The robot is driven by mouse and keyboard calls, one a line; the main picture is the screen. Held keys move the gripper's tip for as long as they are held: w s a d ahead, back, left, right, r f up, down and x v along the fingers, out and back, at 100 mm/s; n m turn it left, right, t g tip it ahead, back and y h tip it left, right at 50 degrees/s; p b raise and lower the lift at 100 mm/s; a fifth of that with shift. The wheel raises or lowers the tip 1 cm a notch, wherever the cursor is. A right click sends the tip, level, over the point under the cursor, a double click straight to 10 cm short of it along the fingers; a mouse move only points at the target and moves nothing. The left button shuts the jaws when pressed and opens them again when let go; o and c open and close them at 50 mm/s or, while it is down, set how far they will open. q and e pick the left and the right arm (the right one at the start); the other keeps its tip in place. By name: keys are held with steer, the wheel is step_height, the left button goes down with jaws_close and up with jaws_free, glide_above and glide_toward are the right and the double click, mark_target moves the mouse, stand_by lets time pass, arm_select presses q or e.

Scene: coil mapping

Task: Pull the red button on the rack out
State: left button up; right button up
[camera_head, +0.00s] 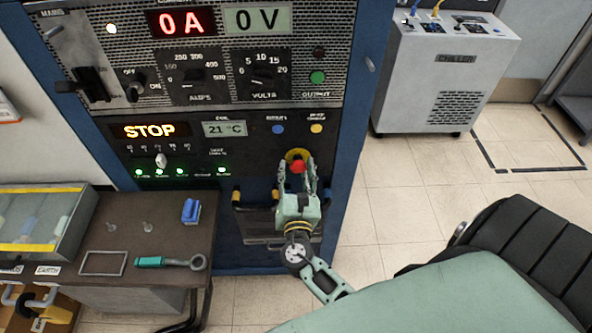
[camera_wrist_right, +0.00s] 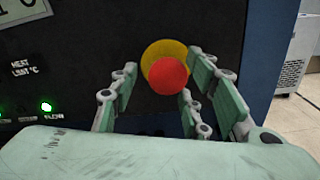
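The red button (camera_head: 297,167) sits on a yellow round base on the front of the rack (camera_head: 100,150). In the right wrist view the red button (camera_wrist_right: 168,76) stands out in front of its yellow disc (camera_wrist_right: 163,55). My right gripper (camera_head: 299,172) is at the button, with its fingers apart on either side of it. In the wrist view my right gripper (camera_wrist_right: 160,85) is open, and dark gaps show between the button and the left finger; the right finger is close to the button, contact unclear. My left gripper is not in view.
The rack panel carries a lit STOP display (camera_head: 150,130), knobs and gauges. A brown table (camera_head: 125,235) with a teal-handled tool (camera_head: 165,262) and a blue item (camera_head: 191,210) stands at left. A chiller (camera_head: 450,75) stands at right.

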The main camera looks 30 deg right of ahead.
steer(key=shift+s+r, duration=0.1)
steer(key=shift+s, duration=0.2)
steer(key=v, duration=1.2)
